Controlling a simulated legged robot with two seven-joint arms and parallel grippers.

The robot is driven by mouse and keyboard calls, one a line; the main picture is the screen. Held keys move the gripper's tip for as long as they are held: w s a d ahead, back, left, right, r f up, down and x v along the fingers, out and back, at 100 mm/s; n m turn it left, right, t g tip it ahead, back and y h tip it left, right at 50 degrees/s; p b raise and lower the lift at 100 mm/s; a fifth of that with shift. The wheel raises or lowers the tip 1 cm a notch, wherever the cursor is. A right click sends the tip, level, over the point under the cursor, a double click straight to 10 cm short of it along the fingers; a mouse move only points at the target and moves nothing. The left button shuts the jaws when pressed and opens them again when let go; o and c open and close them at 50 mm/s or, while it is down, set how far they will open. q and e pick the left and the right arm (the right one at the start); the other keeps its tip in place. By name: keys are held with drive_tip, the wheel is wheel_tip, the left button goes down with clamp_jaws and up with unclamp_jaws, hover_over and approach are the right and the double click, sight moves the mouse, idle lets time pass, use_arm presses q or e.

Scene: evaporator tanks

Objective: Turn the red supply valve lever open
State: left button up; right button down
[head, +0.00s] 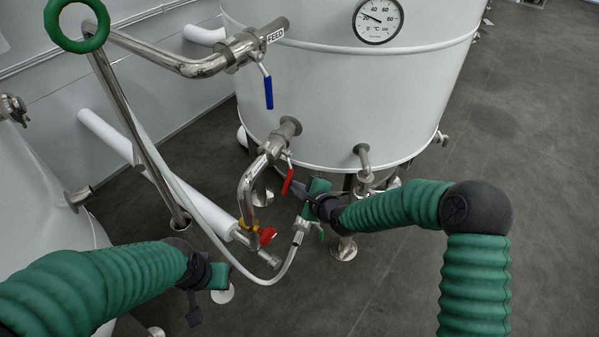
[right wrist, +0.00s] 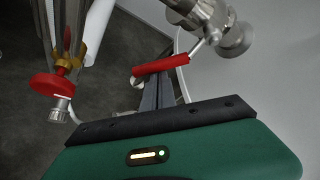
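The red supply valve lever (head: 288,181) hangs from a valve on the pipe low on the white tank's front. In the right wrist view the red lever (right wrist: 160,65) lies nearly level across the fingertips. My right gripper (head: 297,188) is right beside the lever in the head view. In the right wrist view its two dark fingers (right wrist: 156,80) are close together, with their tips at the lever's lower edge. I cannot tell whether they touch it. My left gripper (head: 195,309) is at the lower left, away from the valve, its fingers too dark to judge.
A blue lever (head: 268,92) hangs under the pipe marked FEED. A red round knob (head: 267,236) sits on the pipe below the red lever, near a white hose (head: 205,215). The tank (head: 330,100) carries a dial gauge (head: 378,20). Floor at the right is clear.

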sight(290, 179)
drive_tip(key=shift+s+a+r+m+g+y+p, duration=0.35)
drive_tip(key=shift+r+m+g+p, duration=0.6)
drive_tip(key=shift+p, duration=1.15)
drive_tip(key=shift+s+a+r+m+g+y+p, duration=0.2)
drive_tip(key=shift+s+r+m+g+y+p, duration=0.3)
drive_tip(key=shift+r+g+p, duration=1.2)
drive_tip(key=shift+s+a+r+m+g+y+p, duration=0.3)
drive_tip(key=shift+s+r+m+g+p, duration=0.3)
drive_tip(key=shift+p, duration=1.9)
drive_tip(key=shift+w+m, duration=0.15)
drive_tip(key=shift+m, duration=0.1)
